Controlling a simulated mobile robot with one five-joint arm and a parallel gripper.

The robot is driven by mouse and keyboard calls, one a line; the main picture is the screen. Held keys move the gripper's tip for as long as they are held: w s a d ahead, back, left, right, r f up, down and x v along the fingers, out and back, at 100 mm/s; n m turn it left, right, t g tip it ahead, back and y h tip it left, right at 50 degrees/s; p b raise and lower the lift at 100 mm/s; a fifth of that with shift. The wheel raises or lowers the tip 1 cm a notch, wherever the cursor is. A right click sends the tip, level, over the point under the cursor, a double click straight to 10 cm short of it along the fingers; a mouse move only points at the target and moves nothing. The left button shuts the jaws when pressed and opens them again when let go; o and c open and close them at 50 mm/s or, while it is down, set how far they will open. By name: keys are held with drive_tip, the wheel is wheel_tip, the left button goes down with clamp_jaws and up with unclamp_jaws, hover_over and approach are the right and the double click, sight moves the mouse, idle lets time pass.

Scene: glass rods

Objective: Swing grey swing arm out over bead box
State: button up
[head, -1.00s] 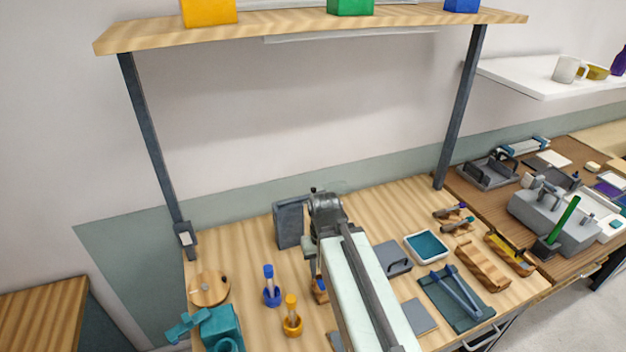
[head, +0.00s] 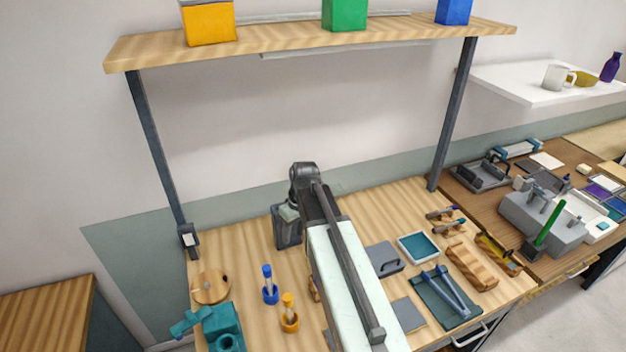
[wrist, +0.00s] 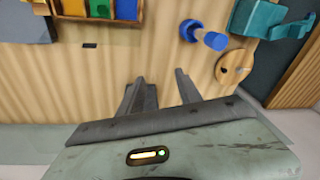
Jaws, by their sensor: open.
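My gripper (wrist: 160,78) is open and empty, its two dark fingers apart over bare wood in the wrist view. I cannot pick out the grey swing arm for certain. A dark grey upright block (head: 286,226) stands at the back of the bench, beside and below my wrist. I cannot tell whether it belongs to the swing arm.
A blue rod holder (head: 270,287), an orange one (head: 289,315), a round wooden disc (head: 211,288) and a teal fixture (head: 222,325) stand to the left. A grey tray with a handle (head: 385,259) and a teal-lined tray (head: 418,247) lie right. An overhead shelf (head: 300,38) spans the bench.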

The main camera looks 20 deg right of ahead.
drive_tip(key=w+d+r+n+t+y+p, duration=0.1)
drive_tip(key=w+d+r+n+p, duration=0.2)
drive_tip(key=w+d+r, duration=0.3)
drive_tip(key=w+d+r+n+t+y+p, duration=0.1)
drive_tip(key=w+d+r+n+p, duration=0.15)
drive_tip(key=w+d, duration=0.6)
drive_tip(key=b+x, duration=0.3)
drive_tip(key=b, duration=0.1)
drive_tip(key=b+x, duration=0.3)
drive_tip(key=x, duration=0.1)
drive_tip(key=shift+d+f+b, duration=0.2)
drive_tip(key=shift+b, duration=0.2)
drive_tip(key=shift+r, duration=0.1)
clamp_jaws()
drive_tip(key=shift+s, duration=0.1)
